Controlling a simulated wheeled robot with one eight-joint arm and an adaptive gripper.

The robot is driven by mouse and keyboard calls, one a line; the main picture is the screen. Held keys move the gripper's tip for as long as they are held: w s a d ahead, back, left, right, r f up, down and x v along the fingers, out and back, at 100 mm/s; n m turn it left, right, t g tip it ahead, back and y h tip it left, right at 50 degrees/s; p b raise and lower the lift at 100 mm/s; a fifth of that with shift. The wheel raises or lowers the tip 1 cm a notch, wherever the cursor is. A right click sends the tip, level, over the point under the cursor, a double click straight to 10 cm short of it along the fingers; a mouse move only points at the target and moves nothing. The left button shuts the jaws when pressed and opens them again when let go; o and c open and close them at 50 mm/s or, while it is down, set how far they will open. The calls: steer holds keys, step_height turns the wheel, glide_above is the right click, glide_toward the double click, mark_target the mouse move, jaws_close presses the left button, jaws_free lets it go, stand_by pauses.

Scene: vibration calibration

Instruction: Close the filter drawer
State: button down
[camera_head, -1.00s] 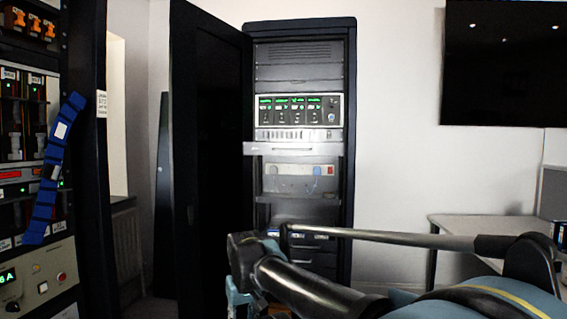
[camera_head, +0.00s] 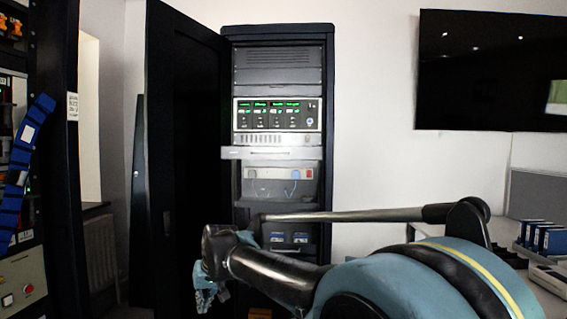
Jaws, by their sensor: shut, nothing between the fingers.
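A tall dark rack cabinet (camera_head: 328,140) stands ahead with its door (camera_head: 185,140) swung open to the left. A light grey drawer front (camera_head: 270,152) sticks out from the rack at mid height, below a panel with green displays (camera_head: 277,115). It looks pulled out, and I take it to be the filter drawer. My arm reaches across the lower right and covers the lower part of the rack. The fingers of my gripper do not show. Only a teal piece of my arm appears below its dark joint, well below the drawer.
Another equipment rack (camera_head: 25,270) with a blue strap (camera_head: 22,165) stands close on the left. A desk (camera_head: 548,282) with blue binders (camera_head: 545,238) is at the right, below a wall screen (camera_head: 490,70). Open space lies between the left rack and the cabinet.

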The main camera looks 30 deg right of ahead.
steer(key=w+r+m+t, duration=0.6)
steer(key=w+r+t, duration=0.4)
steer(key=w+r, duration=1.2)
steer(key=w+d+r+m+t+h, duration=0.35)
steer(key=d+r+m+h, duration=0.55)
steer(key=r, duration=0.6)
steer(key=s+d+r+m+g+h, duration=0.1)
steer(key=s+d+m+g+h, duration=0.35)
steer(key=d+m+g, duration=0.4)
steer(key=s+d+m+g+h, duration=0.3)
steer(key=d+m+g+h, duration=0.3)
steer(key=d+m, duration=0.5)
steer(key=w+d+n, duration=0.1)
steer(key=w+d, duration=0.4)
steer(key=d, duration=0.7)
steer(key=shift+w+d+r, duration=0.15)
steer(key=shift+w, duration=0.2)
